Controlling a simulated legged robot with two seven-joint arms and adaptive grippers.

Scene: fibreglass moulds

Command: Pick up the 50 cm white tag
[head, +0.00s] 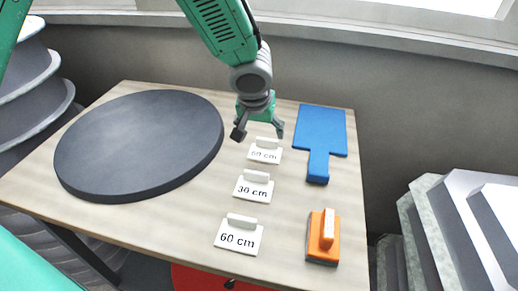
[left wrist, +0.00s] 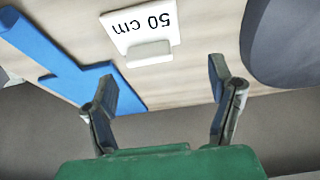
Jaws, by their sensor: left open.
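The 50 cm white tag (head: 265,150) lies on the table, farthest back in a column of three white tags in the head view. It has a raised white grip bar and black text. It also shows in the left wrist view (left wrist: 143,32), upside down, beyond the fingertips. My left gripper (head: 258,134) is over the table just behind and above this tag, with its fingers spread and nothing between them. Its two open fingers show in the left wrist view (left wrist: 163,85). The 30 cm tag (head: 253,186) and the 60 cm tag (head: 238,235) lie nearer the front. My right gripper is not seen.
A large dark grey disc (head: 135,145) covers the left of the wooden table (head: 170,225). A blue paddle-shaped tool (head: 320,130) lies to the right of the tag. An orange-handled block (head: 322,240) sits at the front right. Grey stepped moulds (head: 455,230) stand beyond the right edge.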

